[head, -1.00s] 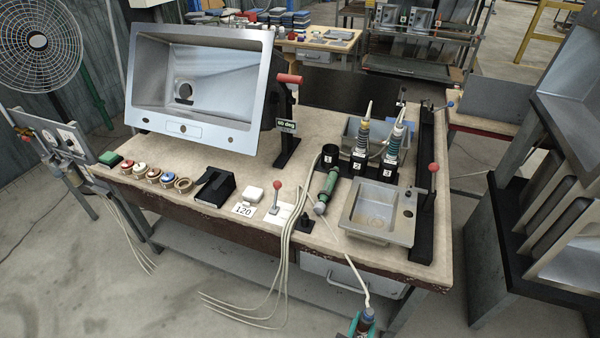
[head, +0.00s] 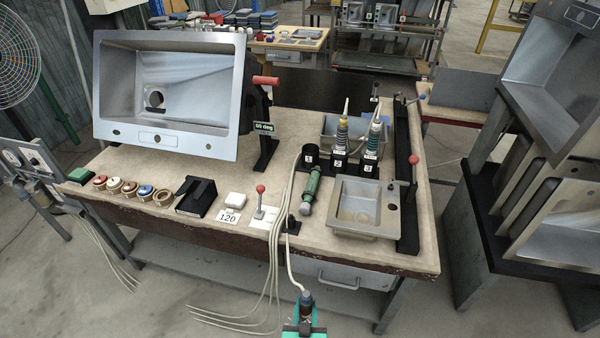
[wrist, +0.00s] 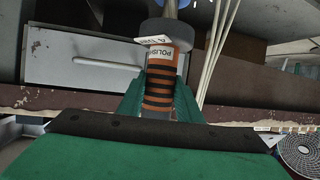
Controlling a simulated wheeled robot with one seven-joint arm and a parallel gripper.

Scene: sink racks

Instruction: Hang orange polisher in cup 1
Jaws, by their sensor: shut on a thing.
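An orange polisher with black bands (wrist: 160,88) and a "POLISH" label is upright in my gripper in the wrist view. My gripper (wrist: 160,100) has green fingers closed on both sides of it. In the head view, my gripper (head: 304,326) is at the bottom edge, in front of the bench, with the dark top of the polisher (head: 306,299) showing and a pale cable rising from it. Cup 1 (head: 311,156) is a black holder with a "1" label, empty of any upright tool, at the bench's middle, well beyond my gripper.
Cup 2 (head: 338,169) and cup 3 (head: 369,167) hold upright tools. A green tool (head: 311,190) lies in front of cup 1. A small sink (head: 343,224) sits to the right. Pale cables (head: 275,235) hang over the bench's front edge. A red-knobbed lever (head: 260,200) stands left.

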